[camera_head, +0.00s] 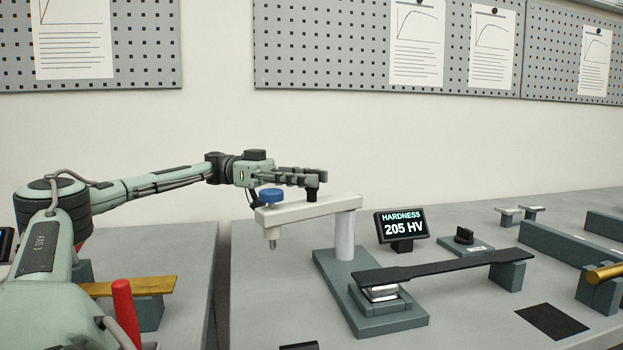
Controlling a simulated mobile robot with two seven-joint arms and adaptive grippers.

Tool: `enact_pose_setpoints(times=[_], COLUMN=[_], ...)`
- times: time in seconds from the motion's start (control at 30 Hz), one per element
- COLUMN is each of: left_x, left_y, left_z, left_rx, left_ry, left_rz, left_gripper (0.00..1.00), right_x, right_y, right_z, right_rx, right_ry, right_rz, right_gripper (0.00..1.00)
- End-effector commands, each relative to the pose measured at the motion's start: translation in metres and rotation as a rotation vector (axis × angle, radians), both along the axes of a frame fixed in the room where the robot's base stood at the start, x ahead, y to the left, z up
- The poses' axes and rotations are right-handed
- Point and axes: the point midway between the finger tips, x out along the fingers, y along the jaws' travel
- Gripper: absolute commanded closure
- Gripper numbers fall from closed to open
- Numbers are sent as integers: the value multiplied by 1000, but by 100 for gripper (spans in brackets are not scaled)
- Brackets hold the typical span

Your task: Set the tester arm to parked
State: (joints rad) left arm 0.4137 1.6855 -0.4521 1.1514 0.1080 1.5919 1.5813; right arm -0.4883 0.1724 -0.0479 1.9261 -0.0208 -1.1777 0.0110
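The tester arm (312,209) is a beige beam on a pale upright post (345,235) that stands on a grey base. A blue knob (271,195) sits on its left end, and a pointed indenter (273,243) hangs below that end. The beam points left, away from the anvil (386,300). My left gripper (318,179) reaches in from the left, just above the beam and behind the blue knob. A short dark piece shows between its fingertips and the beam; I cannot tell which it belongs to, or whether the fingers are closed. My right gripper is out of view.
A dark flat specimen (445,266) lies across the anvil and a grey support block (506,276). A display (402,223) behind it reads 205 HV. A small dark knob (464,235) stands on a plate. A gap separates two tables; a red cylinder (124,310) is at left.

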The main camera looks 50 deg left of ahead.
Motion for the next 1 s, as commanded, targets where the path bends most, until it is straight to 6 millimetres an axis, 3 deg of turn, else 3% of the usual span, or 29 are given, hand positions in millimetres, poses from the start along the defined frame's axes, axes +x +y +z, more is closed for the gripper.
enact_pose_setpoints(times=[0.37, 0.73, 1.0], left_x=[0, -23, -32], left_y=[0, 49, 67], left_z=[0, 1, 0], left_rx=[-2, -5, -3], left_ry=[-2, -8, -1], left_rz=[-5, -1, -2], left_gripper=[56, 56, 56], right_x=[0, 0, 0], right_y=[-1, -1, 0], right_z=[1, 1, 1], right_rx=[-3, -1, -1], right_ry=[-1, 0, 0], right_rz=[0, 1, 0], right_gripper=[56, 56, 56])
